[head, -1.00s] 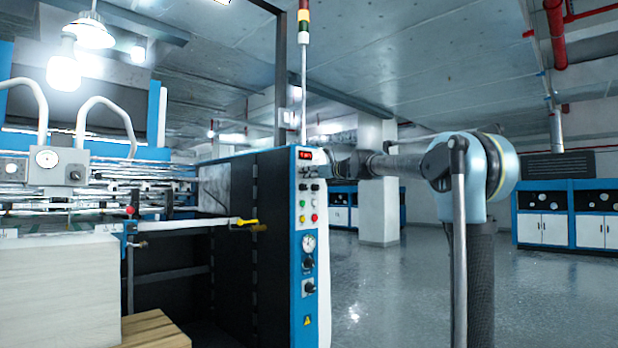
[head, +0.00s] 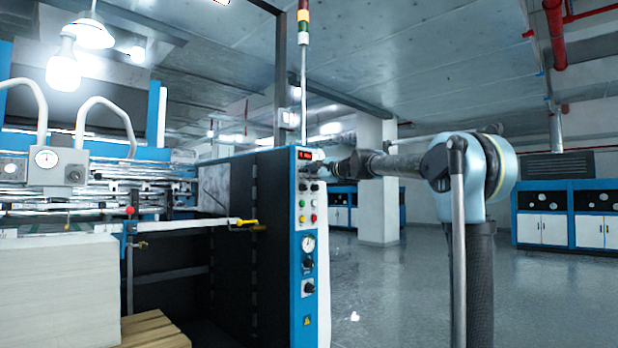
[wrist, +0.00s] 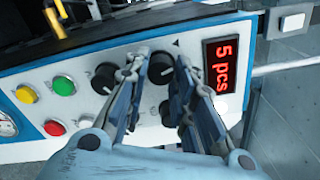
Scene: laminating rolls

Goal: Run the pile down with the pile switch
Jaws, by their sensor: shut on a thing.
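The control panel (head: 308,225) is the blue-edged end face of the machine. In the wrist view, a black rotary knob (wrist: 161,70) with a small triangle mark beside it sits between the fingers of my gripper (wrist: 159,65). My gripper is shut on this knob. No label is readable, so I cannot tell from lettering whether it is the pile switch. The pile (head: 60,290), a tall pale stack of sheets, stands on a wooden pallet (head: 155,332) at the left. In the head view my gripper is small and partly lost against the panel's upper part.
Another black knob (wrist: 104,79), green button (wrist: 64,86), yellow button (wrist: 27,94) and red button (wrist: 54,128) lie close by. A red display (wrist: 221,65) reads "5 pcs". A yellow-handled lever (head: 245,223) sticks out left of the panel. The floor at right is open.

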